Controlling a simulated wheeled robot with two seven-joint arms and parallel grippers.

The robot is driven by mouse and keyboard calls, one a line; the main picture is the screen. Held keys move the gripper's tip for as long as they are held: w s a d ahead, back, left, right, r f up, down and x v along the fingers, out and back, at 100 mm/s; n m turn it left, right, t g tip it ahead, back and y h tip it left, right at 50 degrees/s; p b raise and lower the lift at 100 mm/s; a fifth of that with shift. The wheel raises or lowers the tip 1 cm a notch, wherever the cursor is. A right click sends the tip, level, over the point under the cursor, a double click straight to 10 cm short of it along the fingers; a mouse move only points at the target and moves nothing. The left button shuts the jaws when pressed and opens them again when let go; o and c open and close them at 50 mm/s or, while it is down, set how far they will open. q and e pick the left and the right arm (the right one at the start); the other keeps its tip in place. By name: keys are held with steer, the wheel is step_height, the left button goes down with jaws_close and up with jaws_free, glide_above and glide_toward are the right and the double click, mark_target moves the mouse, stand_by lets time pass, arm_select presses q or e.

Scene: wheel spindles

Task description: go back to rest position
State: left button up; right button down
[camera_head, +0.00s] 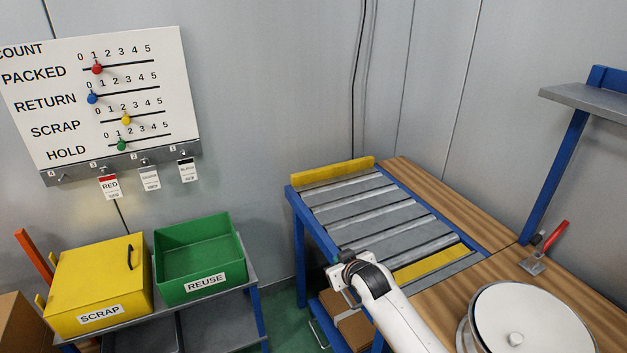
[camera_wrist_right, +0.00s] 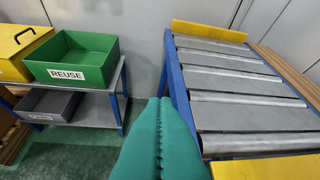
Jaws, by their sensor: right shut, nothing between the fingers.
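My right arm comes in from the bottom of the head view, in front of the roller conveyor. Its gripper (camera_head: 342,282) is by the conveyor's near left blue rail, and the fingertips are hard to make out there. In the right wrist view the two teal fingers (camera_wrist_right: 160,125) lie together with nothing between them. They point toward the gap between the green REUSE bin and the conveyor. My left gripper is not in view.
The roller conveyor (camera_head: 375,208) has yellow end stops and adjoins a wooden bench (camera_head: 450,190). A yellow SCRAP box (camera_head: 100,280) and a green REUSE bin (camera_head: 198,265) stand left. A white round disc (camera_head: 530,320) and red-handled tool (camera_head: 545,250) are right. A count board (camera_head: 150,70) hangs behind.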

steer(key=s+d+f+m+g, duration=0.1)
steer(key=s+f+g, duration=0.15)
steer(key=s, duration=0.65)
steer(key=s+d+f+g, duration=0.1)
steer(key=s+f, duration=0.3)
steer(key=s, duration=0.5)
steer(key=s+d+r+m+g+h, duration=0.1)
steer(key=s+d+g, duration=0.15)
steer(key=s, duration=0.95)
steer(key=s+d+r+m+g+h, duration=0.15)
steer(key=s+d, duration=0.25)
steer(key=s, duration=0.7)
step_height(320, 180, down, 27)
steer(key=s+n+g, duration=0.1)
steer(key=g, duration=0.1)
steer(key=s+d+f+b, duration=0.1)
steer(key=s+d+f, duration=0.1)
steer(key=s+f, duration=1.4)
steer(key=shift+s+d+f+g, duration=0.15)
steer(key=shift+d+g, duration=0.15)
steer(key=shift+g, duration=0.05)
